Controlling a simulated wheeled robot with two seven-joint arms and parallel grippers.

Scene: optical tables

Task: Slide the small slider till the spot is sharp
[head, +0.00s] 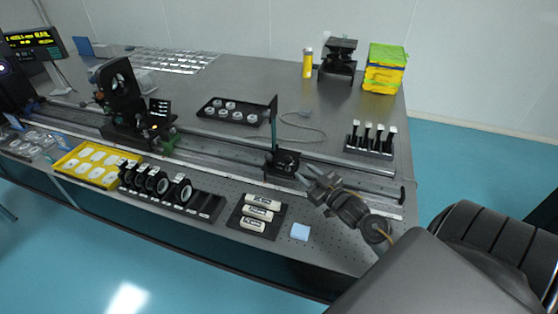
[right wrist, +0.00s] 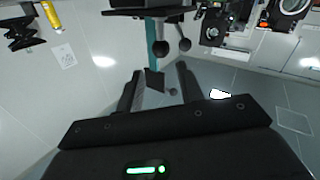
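The small slider (head: 285,162) is a black carriage on the long rail of the optical table, carrying an upright thin teal-grey post (head: 273,122). My right gripper (head: 312,177) is just right of the slider in the head view, its two fingers spread toward it. The teal post (right wrist: 151,52) and two round black knobs (right wrist: 172,46) show beyond the fingertips. I cannot tell whether a finger touches the slider. My left gripper is not in view. I cannot make out a light spot.
A large mount (head: 118,85) stands farther left on the rail. A display with yellow text (head: 35,38) is at far left. A tool rack (head: 370,140) stands behind.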

